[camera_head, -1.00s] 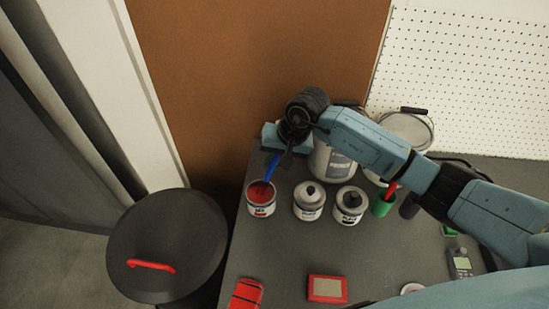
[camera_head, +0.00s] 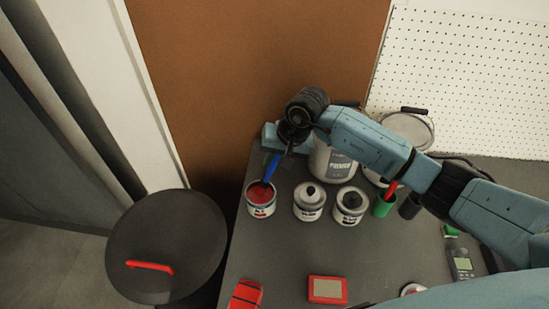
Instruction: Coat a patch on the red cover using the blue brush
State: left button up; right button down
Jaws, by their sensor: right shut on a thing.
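My right gripper (camera_head: 283,150) hangs above the back left of the dark table, partly hidden by its own wrist. It is shut on the blue brush (camera_head: 271,168). The brush slants down, with its lower end inside an open can of red paint (camera_head: 261,208). Its bristles are hidden in the can. A red piece with dark lines (camera_head: 246,295) lies at the table's front left edge, cut off by the frame; it may be the red cover, but I cannot tell for sure. My left gripper is out of view.
Two small cans (camera_head: 309,202) (camera_head: 349,206) stand right of the paint. A large primer container (camera_head: 333,164) is behind them. A green cup (camera_head: 384,205) holds a red-handled tool. A red-framed pad (camera_head: 327,289) lies in front. A black lidded bin (camera_head: 165,245) stands left of the table.

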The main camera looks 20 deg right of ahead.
jog(key=shift+s+f, duration=0.1)
jog(key=shift+r+p, duration=1.6)
jog(key=shift+r, duration=1.95)
